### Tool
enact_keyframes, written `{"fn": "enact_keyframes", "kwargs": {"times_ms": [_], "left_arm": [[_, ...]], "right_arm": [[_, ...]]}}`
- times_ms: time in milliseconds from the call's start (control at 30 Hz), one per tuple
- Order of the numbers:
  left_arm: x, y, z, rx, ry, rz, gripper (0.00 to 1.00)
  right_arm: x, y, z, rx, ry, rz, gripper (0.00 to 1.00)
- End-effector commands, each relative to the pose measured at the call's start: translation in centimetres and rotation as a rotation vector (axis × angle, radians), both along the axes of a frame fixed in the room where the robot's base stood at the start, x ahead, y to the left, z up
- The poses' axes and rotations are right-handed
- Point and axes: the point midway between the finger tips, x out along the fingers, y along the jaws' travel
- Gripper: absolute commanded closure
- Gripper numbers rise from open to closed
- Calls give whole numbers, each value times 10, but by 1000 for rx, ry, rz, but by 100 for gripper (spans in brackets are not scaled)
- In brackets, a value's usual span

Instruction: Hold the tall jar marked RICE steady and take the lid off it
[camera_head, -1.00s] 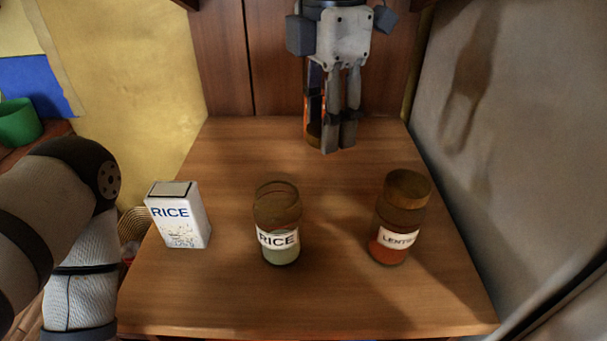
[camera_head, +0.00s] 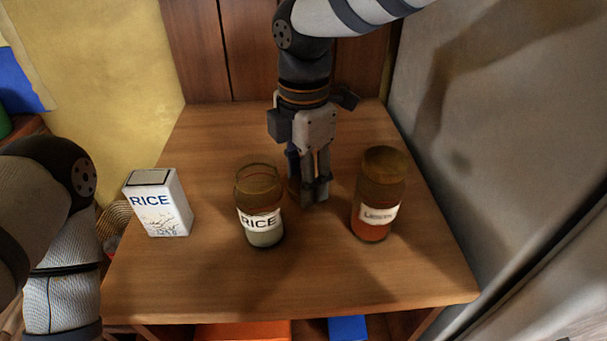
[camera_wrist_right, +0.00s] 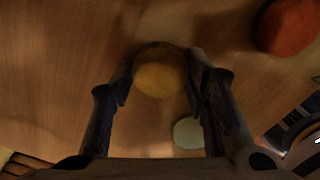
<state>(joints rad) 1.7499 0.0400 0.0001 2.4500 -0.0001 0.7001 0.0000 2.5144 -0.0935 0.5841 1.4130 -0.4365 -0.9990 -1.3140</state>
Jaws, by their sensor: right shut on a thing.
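The glass jar marked RICE (camera_head: 260,222) stands upright on the wooden table, with pale contents low inside. Its top shows a bare, see-through rim with no lid on it. My right gripper (camera_head: 314,196) is just behind and right of it, pointing down and apart from it. It is shut on a round brown lid (camera_head: 293,188), mostly hidden by the fingers. In the right wrist view the lid (camera_wrist_right: 160,73) shows as a yellow-brown disc between the fingers. My left arm is at the left edge; its gripper is out of view.
A jar labelled LENTILS (camera_head: 378,200), with a brown top, stands close to the right of my right gripper. A white RICE box (camera_head: 158,204) stands left of the jar. A grey wall (camera_head: 500,130) bounds the right side. The front of the table (camera_head: 290,290) is clear.

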Motion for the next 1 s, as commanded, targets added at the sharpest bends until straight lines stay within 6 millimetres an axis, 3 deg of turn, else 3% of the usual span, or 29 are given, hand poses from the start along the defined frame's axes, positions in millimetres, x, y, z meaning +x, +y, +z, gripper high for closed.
{"fn": "enact_keyframes", "kwargs": {"times_ms": [67, 100, 167, 200, 467, 567, 800, 1000], "left_arm": [[0, 0, 0, 0, 1, 0, 29], [0, 0, 0, 0, 1, 0, 29], [0, 0, 0, 0, 1, 0, 29], [0, 0, 0, 0, 1, 0, 29], [0, 0, 0, 0, 0, 0, 29], [0, 0, 0, 0, 0, 0, 29], [0, 0, 0, 0, 1, 0, 29], [-2, 0, -2, 0, 6, 0, 29]], "right_arm": [[0, 0, -3, 0, 1, 0, 91], [0, 0, -3, 0, 1, 0, 53], [0, 0, -3, 0, 1, 0, 40], [0, 0, -3, 0, 1, 0, 38], [0, 0, -2, 0, 1, 0, 38], [0, 0, 8, 0, -1, 0, 38], [1, 0, 71, 2, -2, -1, 38], [1, 0, 110, 0, 1, 0, 38]]}}
